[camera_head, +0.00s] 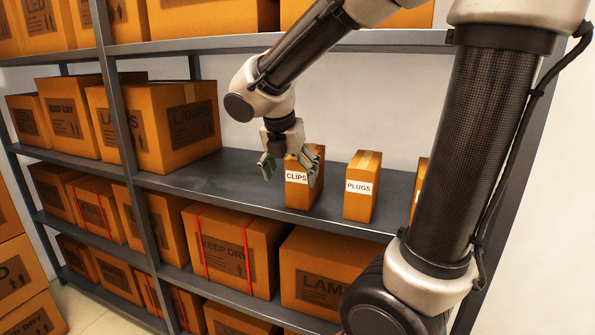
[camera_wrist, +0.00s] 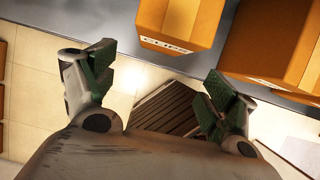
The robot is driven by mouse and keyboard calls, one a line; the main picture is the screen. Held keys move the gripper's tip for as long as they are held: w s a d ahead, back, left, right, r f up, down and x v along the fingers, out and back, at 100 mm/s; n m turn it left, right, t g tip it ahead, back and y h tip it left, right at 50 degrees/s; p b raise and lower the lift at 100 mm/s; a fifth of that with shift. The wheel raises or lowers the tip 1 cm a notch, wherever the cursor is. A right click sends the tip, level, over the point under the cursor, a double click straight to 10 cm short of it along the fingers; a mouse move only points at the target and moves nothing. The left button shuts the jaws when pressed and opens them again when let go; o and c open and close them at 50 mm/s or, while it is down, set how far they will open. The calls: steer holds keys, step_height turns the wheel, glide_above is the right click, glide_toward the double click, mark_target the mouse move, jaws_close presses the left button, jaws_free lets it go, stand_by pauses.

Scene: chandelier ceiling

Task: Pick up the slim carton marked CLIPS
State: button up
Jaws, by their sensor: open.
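The slim orange carton marked CLIPS (camera_head: 298,196) stands upright on the middle shelf, its white label facing out. My gripper (camera_head: 291,178) is open and empty in front of it, with the fingers spread and partly covering the carton in the head view. In the wrist view my gripper (camera_wrist: 160,66) shows two fingers with green pads set wide apart. An orange carton (camera_wrist: 180,18) lies beyond the fingertips there, with nothing between the pads.
The carton marked PLUGS (camera_head: 361,190) stands just right of CLIPS, with a gap between. Another carton (camera_head: 420,190) is partly hidden by my arm. Large LAMPS boxes (camera_head: 190,125) stand left on the same shelf (camera_head: 240,185). An upper shelf (camera_head: 220,46) runs above.

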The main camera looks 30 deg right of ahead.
steer(key=w+d, duration=0.2)
steer(key=d, duration=0.1)
steer(key=w+d+f, duration=0.1)
steer(key=w+d, duration=0.2)
steer(key=w+d+f, duration=0.1)
steer(key=w+d, duration=0.2)
steer(key=d, duration=0.1)
steer(key=shift+w+f, duration=0.2)
steer(key=shift+f, duration=0.2)
steer(key=shift+f, duration=0.15)
steer(key=shift+c, duration=0.2)
steer(key=c, duration=1.1)
